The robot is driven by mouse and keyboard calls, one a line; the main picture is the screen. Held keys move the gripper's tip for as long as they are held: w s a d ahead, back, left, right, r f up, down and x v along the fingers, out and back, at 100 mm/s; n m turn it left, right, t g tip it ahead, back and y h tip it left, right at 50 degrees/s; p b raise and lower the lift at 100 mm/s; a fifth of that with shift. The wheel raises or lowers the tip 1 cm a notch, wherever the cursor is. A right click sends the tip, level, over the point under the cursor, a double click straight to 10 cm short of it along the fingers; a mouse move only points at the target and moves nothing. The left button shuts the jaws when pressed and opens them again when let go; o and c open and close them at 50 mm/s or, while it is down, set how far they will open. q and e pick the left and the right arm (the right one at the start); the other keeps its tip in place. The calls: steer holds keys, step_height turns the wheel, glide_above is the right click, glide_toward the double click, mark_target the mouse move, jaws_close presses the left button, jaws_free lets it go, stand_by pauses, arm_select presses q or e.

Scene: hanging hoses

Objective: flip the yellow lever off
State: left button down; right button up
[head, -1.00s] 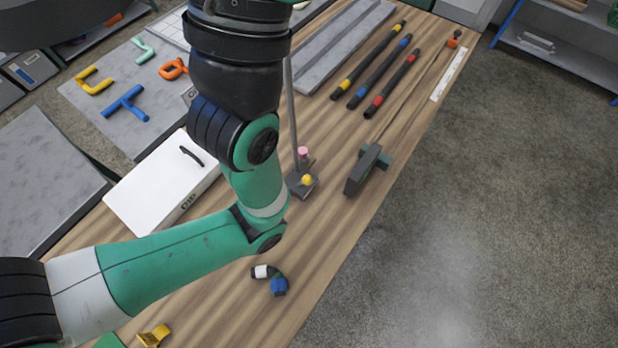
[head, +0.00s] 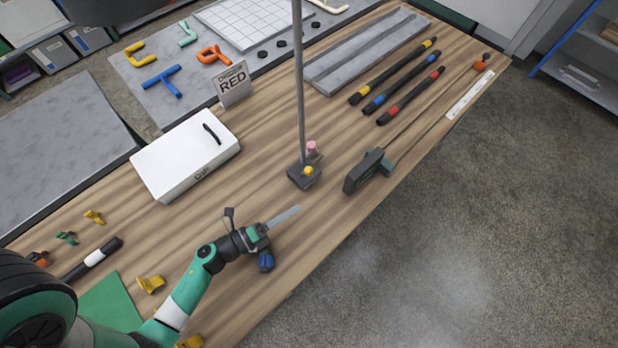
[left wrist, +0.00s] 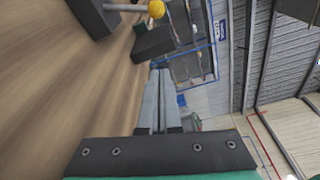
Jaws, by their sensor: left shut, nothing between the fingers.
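A small dark base (head: 304,176) with a grey pole stands on the wooden table. A yellow knob (head: 308,171), apparently the lever's end, and a pink knob (head: 312,148) sit at it. The yellow knob also shows at the top of the left wrist view (left wrist: 156,9). My left gripper (head: 297,210) is shut and empty, its fingers pointing toward the right just in front of the base, apart from it. Its closed fingertips show in the left wrist view (left wrist: 159,68). The lever's exact tilt is too small to tell. My right gripper is not in view.
A dark green block (head: 368,171) lies right of the base. A white box (head: 185,155) is at left, and several banded dark rods (head: 392,75) lie at the back. The table's front edge is close by.

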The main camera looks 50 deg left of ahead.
arm_select(q)
steer(key=shift+a+r, duration=0.1)
steer(key=shift+a, duration=0.25)
steer(key=shift+w, duration=0.1)
steer(key=w, duration=0.3)
steer(key=w+b, duration=0.1)
steer(key=w, duration=0.2)
steer(key=w+b, duration=0.1)
steer(key=w, duration=0.2)
steer(key=shift+w+d+f, duration=0.25)
steer(key=shift+w+d, duration=0.05)
steer(key=shift+d, duration=0.1)
steer(key=a, duration=0.1)
steer(key=a+p, duration=0.1)
steer(key=a+r, duration=0.1)
steer(key=shift+s+a, duration=0.1)
steer(key=shift+s, duration=0.15)
steer(key=shift+a+r, duration=0.1)
steer(key=shift+a, duration=0.15)
